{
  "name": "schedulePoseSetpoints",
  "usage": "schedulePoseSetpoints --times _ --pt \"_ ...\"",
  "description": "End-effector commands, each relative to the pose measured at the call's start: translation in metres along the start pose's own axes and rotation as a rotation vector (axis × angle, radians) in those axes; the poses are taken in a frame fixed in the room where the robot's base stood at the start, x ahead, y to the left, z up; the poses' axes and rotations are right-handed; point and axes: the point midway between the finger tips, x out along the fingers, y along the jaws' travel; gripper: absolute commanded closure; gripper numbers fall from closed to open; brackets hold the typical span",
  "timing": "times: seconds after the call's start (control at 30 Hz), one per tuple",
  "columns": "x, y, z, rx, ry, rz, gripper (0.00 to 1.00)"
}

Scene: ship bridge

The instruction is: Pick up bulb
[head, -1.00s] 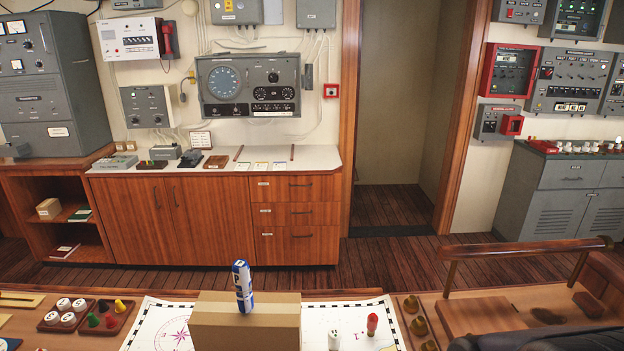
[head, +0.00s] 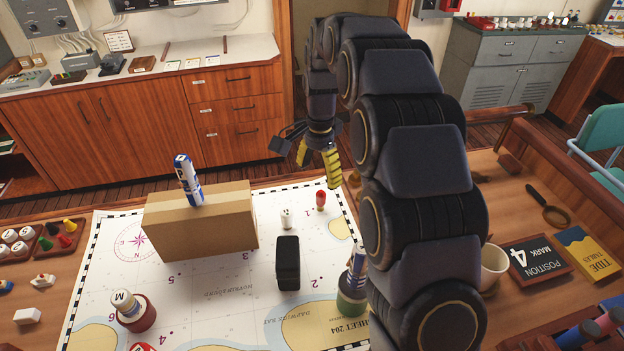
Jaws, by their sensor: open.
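A small red bulb-shaped piece (head: 320,200) stands on the chart near its far right corner. A small white piece (head: 287,219) stands to its left and a little closer. Both are too small to tell for sure which is the bulb. My gripper (head: 317,168) hangs above the far edge of the chart with its yellow fingers apart and nothing between them. In the picture it is just above the red piece, not touching it.
A cardboard box (head: 205,228) with a blue-and-white cylinder (head: 188,180) on top stands to the left. A black block (head: 288,263) and a green-based object (head: 352,298) stand nearer on the chart (head: 215,300). A white mug (head: 494,266) is at right.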

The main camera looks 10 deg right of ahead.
Motion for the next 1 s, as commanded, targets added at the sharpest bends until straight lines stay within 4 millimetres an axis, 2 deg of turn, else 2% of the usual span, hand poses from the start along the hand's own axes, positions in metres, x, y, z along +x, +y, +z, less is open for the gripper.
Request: schedulePoseSetpoints --times 0.03,0.2,0.43,0.5,0.6,1.0 --pt "0.014 -0.014 -0.013 0.065 0.002 -0.002 0.36" --pt "0.061 -0.052 -0.052 0.3 0.013 -0.018 0.36" --pt "0.121 -0.084 -0.093 0.573 0.032 -0.043 0.36" --pt "0.134 -0.087 -0.099 0.627 0.035 -0.046 0.36" --pt "0.143 -0.091 -0.106 0.677 0.039 -0.055 0.36" --pt "0.178 -0.094 -0.11 0.699 0.04 -0.053 0.36"
